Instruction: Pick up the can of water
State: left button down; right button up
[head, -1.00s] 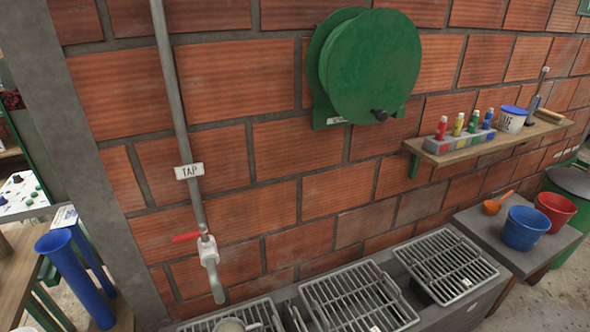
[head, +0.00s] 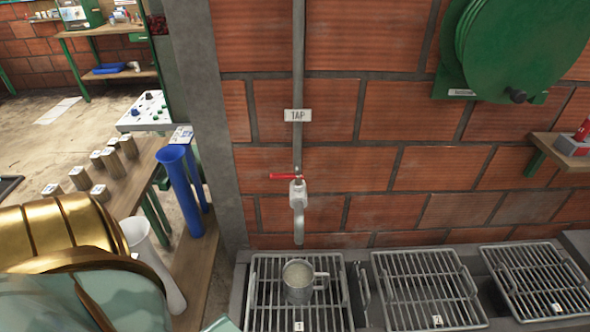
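A grey metal can (head: 299,283) with a side handle stands upright on the leftmost grate (head: 262,312), below the tap spout. Its top is open and pale inside; whether that is water I cannot tell. The tap (head: 298,200) with a red lever hangs on a pipe on the brick wall, above the can. Part of my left arm, gold and pale green, fills the lower left corner, apart from the can. Neither of my grippers shows in the head view.
Two more grates, a middle one (head: 425,288) and a right one (head: 540,281), lie empty. At left, a wooden table (head: 130,165) holds several small blocks, with blue tubes (head: 181,190) and a white tube (head: 152,262) beside it. A green reel (head: 515,45) is on the wall.

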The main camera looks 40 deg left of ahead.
aim_at(297, 275)
jog(key=u, duration=1.3)
